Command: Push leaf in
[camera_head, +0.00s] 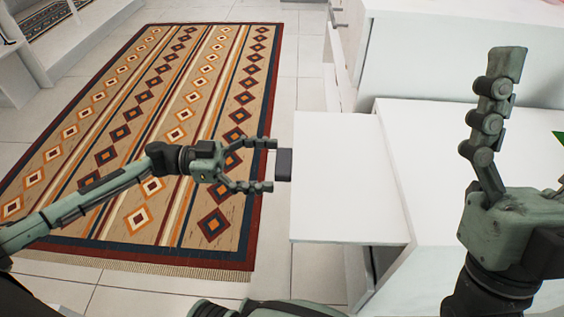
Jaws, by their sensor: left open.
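The leaf (335,205) is a flat white panel sticking out to the left from a white cabinet (450,190). A dark grey handle (284,164) sits at its left edge. My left gripper (271,165) comes in from the left and points at the handle. Its fingers are open, one tip near the handle's upper end and one near its lower end. I cannot tell if they touch it. My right gripper (491,125) is raised over the cabinet at the right. One finger shows clearly, and its opening cannot be made out.
A patterned rug (165,120) covers much of the floor left of the leaf, under my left arm. Pale floor tiles (300,60) are bare between rug and cabinet. Another white unit (450,50) rises behind the cabinet. A small green item (559,137) shows at the right edge.

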